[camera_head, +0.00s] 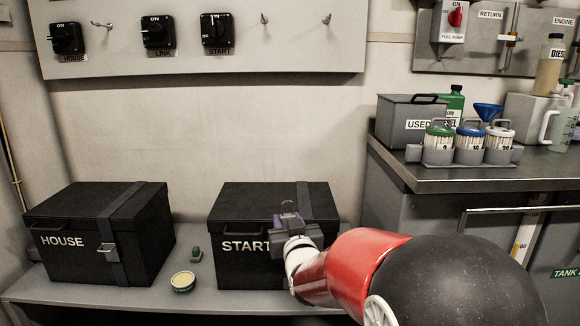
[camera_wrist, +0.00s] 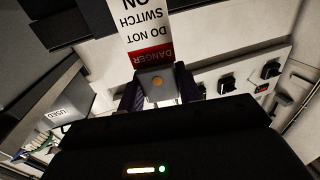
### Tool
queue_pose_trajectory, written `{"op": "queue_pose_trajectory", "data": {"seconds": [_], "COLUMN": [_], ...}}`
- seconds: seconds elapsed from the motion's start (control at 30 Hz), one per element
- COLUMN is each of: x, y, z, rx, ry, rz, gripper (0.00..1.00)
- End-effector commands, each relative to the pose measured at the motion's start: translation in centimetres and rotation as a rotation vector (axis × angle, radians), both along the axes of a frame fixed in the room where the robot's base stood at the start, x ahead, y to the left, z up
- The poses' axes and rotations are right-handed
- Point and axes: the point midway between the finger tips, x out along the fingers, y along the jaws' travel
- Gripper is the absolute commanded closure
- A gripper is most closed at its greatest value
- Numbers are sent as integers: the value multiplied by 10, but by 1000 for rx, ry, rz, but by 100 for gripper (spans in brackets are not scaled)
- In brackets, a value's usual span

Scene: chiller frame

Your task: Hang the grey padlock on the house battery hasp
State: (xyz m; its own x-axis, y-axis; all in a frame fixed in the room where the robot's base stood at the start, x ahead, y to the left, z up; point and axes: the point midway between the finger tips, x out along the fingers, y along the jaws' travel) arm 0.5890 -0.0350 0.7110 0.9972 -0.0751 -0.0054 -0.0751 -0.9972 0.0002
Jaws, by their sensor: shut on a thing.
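My gripper (camera_head: 291,221), with purple fingers, is shut on the grey padlock (camera_wrist: 157,85) in front of the START box. In the wrist view the padlock's grey body, with a brass-coloured round spot, sits between the fingers (camera_wrist: 158,92). A white and red DANGER tag (camera_wrist: 147,28) shows right beside the padlock. In the head view the padlock (camera_head: 288,207) is small and its shackle points up. The black HOUSE battery box (camera_head: 75,222) stands at the left, with a metal hasp (camera_head: 107,248) on its front strap. The gripper is well to the right of this hasp.
The black START box (camera_head: 240,215) stands behind my gripper. A small green object (camera_head: 197,255) and a round tin (camera_head: 183,282) lie on the grey shelf (camera_head: 130,295) between the boxes. A bench (camera_head: 450,180) with bottles and a USED box (camera_head: 405,118) is at the right. Switches (camera_head: 157,32) hang above.

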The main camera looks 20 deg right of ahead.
Motion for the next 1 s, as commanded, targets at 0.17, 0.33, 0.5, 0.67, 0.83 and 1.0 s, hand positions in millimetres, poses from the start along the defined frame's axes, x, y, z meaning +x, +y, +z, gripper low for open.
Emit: {"op": "queue_pose_trajectory", "data": {"seconds": [0.17,0.33,0.5,0.67,0.83,1.0], "x": [26,42,54,56,55,56], "y": [15,25,34,32,33,32], "z": [-82,-131,-170,-182,-188,-183], "rx": [0,0,0,2,2,4], "ry": [7,1,-2,8,19,12], "rz": [34,56,74,71,72,71], "gripper": [93,93,93,93,93,93]}}
